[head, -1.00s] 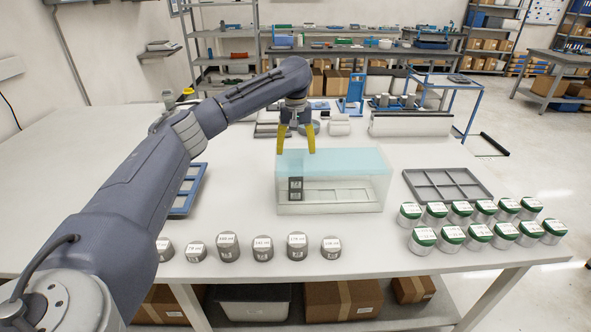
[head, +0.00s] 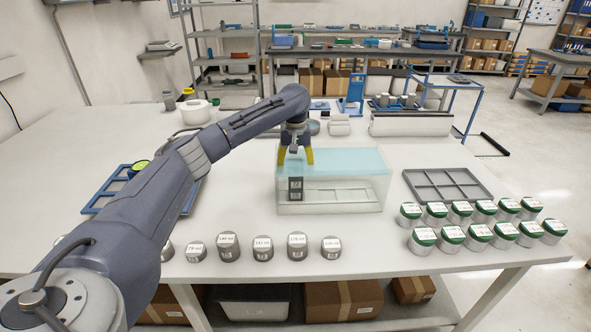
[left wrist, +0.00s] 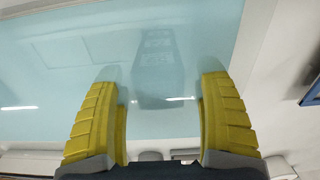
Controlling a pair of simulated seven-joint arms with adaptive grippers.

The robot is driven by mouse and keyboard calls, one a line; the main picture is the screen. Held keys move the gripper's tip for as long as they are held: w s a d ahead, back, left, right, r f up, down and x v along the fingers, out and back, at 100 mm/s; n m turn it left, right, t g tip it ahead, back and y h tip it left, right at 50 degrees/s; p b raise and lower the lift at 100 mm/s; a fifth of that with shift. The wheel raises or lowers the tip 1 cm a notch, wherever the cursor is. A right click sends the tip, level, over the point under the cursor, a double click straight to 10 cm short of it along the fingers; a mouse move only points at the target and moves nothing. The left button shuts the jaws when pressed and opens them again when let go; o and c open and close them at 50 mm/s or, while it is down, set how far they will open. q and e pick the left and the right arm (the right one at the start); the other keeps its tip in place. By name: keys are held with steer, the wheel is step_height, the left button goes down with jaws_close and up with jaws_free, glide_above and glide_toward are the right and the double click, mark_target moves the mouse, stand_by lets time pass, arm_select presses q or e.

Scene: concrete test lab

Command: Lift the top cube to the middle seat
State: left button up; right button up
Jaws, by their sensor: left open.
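A clear tank (head: 383,196) with a pale blue upper layer stands at the middle of the table. Inside it, at the left, the top cube (head: 296,183) sits on a lower dark cube (head: 296,196). The stack shows blurred through the blue surface in the left wrist view (left wrist: 154,62). Pale flat seats (head: 342,195) lie in a row on the tank floor to the right of the stack; their edges are faint. My left gripper (head: 296,163) points down with its yellow fingers open and empty, at the blue layer above the stack. My right gripper is not in view.
Several grey-lidded tins (head: 263,249) stand in a row in front of the tank, and several green-lidded jars (head: 479,231) at the front right. A grey divided tray (head: 448,186) lies right of the tank. A blue tray (head: 103,207) lies left, partly behind my arm.

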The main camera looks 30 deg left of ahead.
arm_select(q)
steer(key=shift+c, duration=0.5)
steer(key=c, duration=1.4)
steer(key=shift+r, duration=0.15)
